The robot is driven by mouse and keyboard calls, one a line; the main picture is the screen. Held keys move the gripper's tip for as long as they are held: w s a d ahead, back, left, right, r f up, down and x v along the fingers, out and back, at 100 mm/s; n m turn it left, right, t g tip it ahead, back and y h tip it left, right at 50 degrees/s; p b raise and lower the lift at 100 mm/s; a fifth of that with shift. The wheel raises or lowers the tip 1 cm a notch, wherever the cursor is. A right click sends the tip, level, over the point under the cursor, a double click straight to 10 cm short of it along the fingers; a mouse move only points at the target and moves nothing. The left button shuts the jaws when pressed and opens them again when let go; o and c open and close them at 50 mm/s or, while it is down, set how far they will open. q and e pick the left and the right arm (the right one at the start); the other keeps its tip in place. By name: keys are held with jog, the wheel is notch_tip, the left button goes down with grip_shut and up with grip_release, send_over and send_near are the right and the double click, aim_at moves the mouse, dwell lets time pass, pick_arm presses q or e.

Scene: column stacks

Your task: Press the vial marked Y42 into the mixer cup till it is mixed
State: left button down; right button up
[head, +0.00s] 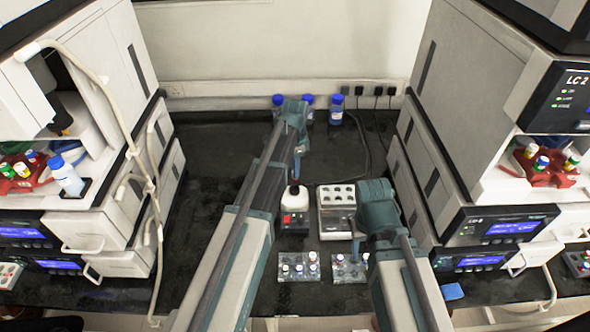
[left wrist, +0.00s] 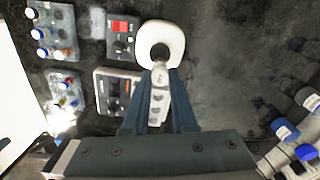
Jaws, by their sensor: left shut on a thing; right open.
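The mixer (head: 294,203) has a white rounded top and a dark base with a red switch. In the left wrist view its white top (left wrist: 176,35) surrounds the dark cup (left wrist: 160,51). My left gripper (left wrist: 161,82) is shut on a pale-labelled vial (left wrist: 160,76). The vial's far end is at the cup's near edge in that view; I cannot tell whether it touches. Its marking is too small to read. In the head view my left gripper (head: 297,172) is just above the mixer. My right gripper (head: 366,240) is open, right of the mixer; its fingertips are unclear.
Two clear racks with capped vials, left (head: 298,268) and right (head: 349,270), lie in front. Blue-capped bottles (head: 336,112) stand at the back. Instrument stacks flank the dark bench (head: 215,150).

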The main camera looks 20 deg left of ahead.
pick_arm(q)
jog(key=shift+f+b, duration=1.9)
jog(key=shift+f, duration=0.05)
